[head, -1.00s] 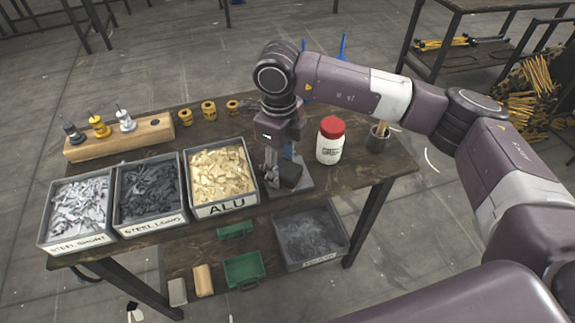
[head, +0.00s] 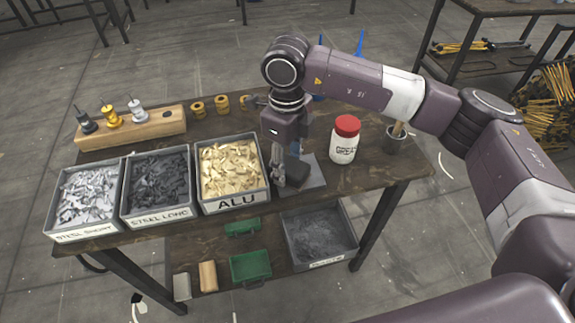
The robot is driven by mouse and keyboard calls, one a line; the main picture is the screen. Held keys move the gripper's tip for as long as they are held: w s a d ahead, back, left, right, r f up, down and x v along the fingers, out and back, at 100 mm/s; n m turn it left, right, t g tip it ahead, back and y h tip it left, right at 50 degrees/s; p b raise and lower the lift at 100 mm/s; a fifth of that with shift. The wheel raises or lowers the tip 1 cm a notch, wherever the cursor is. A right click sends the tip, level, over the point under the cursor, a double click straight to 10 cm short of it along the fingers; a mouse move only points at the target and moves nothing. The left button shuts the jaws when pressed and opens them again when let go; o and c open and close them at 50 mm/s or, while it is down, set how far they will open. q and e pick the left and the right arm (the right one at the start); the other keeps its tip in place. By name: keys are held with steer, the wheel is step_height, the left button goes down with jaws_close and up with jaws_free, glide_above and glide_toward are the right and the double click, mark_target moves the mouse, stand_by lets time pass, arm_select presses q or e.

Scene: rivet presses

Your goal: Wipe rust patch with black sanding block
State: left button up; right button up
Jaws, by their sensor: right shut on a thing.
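I cannot make out a rust patch; the gripper and block cover part of the plate. My left gripper is not in view.
The ALU bin (head: 237,203) stands close left of the gripper, with STEEL LONG (head: 160,217) and STEEL SHORT (head: 83,232) bins beyond. A red-capped grease jar (head: 344,142) and a grey cup (head: 395,142) stand right. A wooden block with rivet tools (head: 150,133) is at back left.

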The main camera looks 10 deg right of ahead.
steer(key=shift+d+r, duration=0.1)
steer(key=shift+d, duration=0.4)
steer(key=shift+d+b, duration=0.6)
steer(key=shift+d, duration=1.15)
steer(key=shift+w+r, duration=0.1)
steer(key=shift+r, duration=0.1)
steer(key=shift+r+p, duration=0.3)
steer(key=shift+p, duration=0.05)
step_height(320, 180, up, 4)
steer(key=shift+r+p, duration=0.15)
steer(key=shift+p, duration=1.1)
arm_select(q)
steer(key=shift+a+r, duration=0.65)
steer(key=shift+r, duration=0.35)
arm_select(e)
steer(key=shift+r, duration=0.4)
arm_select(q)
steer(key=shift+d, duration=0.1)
arm_select(e)
steer(key=shift+r, duration=0.1)
